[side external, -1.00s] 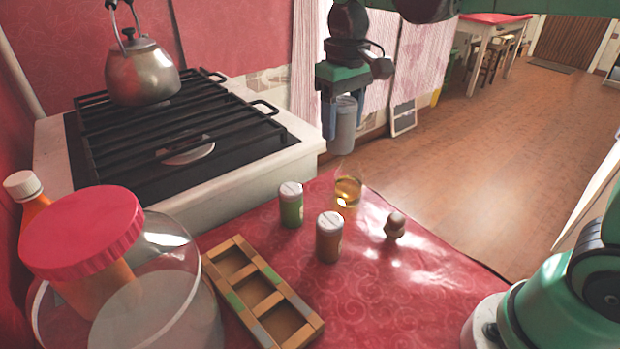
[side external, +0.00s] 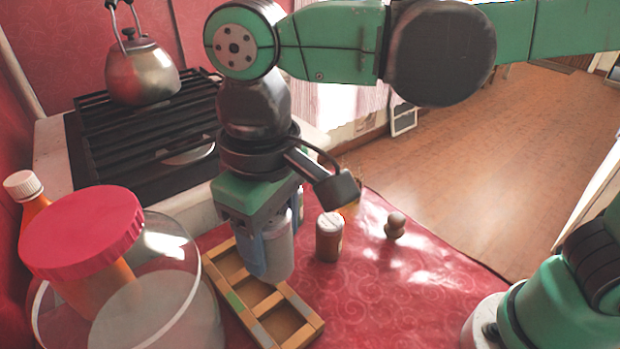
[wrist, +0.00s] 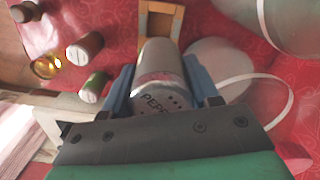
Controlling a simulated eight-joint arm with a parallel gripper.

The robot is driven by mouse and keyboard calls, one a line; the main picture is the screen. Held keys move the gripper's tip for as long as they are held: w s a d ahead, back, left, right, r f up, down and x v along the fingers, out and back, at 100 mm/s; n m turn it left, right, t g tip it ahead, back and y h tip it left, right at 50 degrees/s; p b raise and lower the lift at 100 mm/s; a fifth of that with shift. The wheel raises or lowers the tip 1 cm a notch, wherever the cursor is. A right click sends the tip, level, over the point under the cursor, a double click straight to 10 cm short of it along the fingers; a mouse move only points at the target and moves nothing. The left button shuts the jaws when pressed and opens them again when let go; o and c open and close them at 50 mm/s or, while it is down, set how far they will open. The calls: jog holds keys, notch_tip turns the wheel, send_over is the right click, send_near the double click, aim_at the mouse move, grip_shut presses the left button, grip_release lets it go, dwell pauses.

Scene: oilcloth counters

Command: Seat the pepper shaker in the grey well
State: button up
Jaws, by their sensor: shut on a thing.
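My gripper (side external: 272,257) is shut on the grey pepper shaker (side external: 281,245), which hangs upright between the blue fingers. In the wrist view the shaker (wrist: 160,85) shows part of its "PEPPER" lettering. The shaker is in front of or over the middle of the wooden rack (side external: 314,323); I cannot tell how high its base is above it. The rack has a row of square wells with green and grey marks on its rim. The grey mark (side external: 258,332) is at the near end, beside an empty well. The rack's end (wrist: 160,6) also shows in the wrist view.
A large glass jar with a red lid (side external: 82,232) stands close left of the rack. A brown shaker (side external: 329,240), a small knobbed brown item (side external: 395,226) and a glass of yellow liquid (wrist: 47,66) stand right. A green shaker (wrist: 95,88) shows in the wrist view. The stove holds a kettle (side external: 141,72).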

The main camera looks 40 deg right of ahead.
notch_tip(320, 180, down, 13)
jog(key=shift+f, duration=0.15)
dwell(0.4)
jog(key=shift+f, duration=0.1)
jog(key=o, duration=1.3)
notch_tip(320, 180, up, 12)
jog(key=shift+d+r, duration=0.1)
jog(key=w+d+m+t, duration=0.1)
jog(key=d+t, duration=0.1)
jog(key=d, duration=0.4)
jog(key=w+d+f+m+t, duration=0.1)
jog(key=d+m+t, duration=0.1)
jog(key=d, duration=0.5)
jog(key=w+d+m+t, duration=0.1)
jog(key=d+t, duration=0.2)
jog(key=d, duration=0.4)
jog(key=shift+d+f, duration=0.1)
jog(key=shift+f, duration=0.3)
